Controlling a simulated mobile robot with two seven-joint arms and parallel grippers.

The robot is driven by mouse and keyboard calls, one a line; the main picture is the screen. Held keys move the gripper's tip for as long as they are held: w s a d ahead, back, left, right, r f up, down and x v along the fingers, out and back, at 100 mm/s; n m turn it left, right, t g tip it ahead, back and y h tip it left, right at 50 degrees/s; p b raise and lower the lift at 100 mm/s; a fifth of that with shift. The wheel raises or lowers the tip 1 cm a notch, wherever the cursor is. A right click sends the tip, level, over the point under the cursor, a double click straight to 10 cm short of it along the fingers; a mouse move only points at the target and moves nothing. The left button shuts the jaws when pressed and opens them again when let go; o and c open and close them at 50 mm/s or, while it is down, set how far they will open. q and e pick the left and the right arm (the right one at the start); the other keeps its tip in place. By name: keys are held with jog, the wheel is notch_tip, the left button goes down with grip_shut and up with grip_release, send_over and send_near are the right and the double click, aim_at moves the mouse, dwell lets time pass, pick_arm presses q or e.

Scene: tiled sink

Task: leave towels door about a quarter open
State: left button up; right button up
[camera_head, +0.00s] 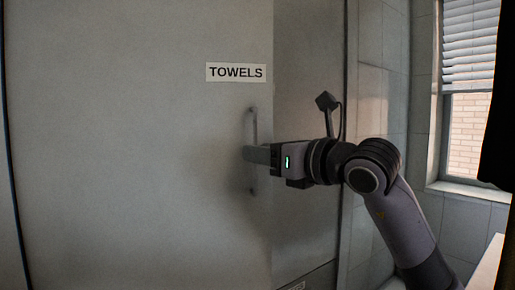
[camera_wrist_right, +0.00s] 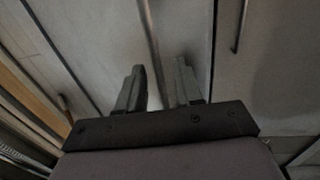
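The towels door (camera_head: 130,150) is a large flat grey panel filling the left half of the head view, with a white "TOWELS" label (camera_head: 236,72) near its right edge. Its handle (camera_head: 254,122) is an upright bar below the label. My right gripper (camera_head: 250,154) reaches in from the right at the middle of the handle. In the right wrist view the fingers of this gripper (camera_wrist_right: 160,85) stand apart, with the handle bar (camera_wrist_right: 151,30) running between them and a gap visible on either side. My left gripper is not in view.
Another grey panel (camera_head: 308,80) lies just right of the door's edge. A tiled wall (camera_head: 383,60) and a window (camera_head: 470,120) with blinds are further right. A pale ledge (camera_head: 488,268) is at the lower right. A second bar (camera_wrist_right: 239,28) shows in the wrist view.

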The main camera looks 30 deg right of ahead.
jog(key=shift+w+a, duration=0.15)
jog(key=shift+w, duration=0.1)
grip_shut()
dwell(1.4)
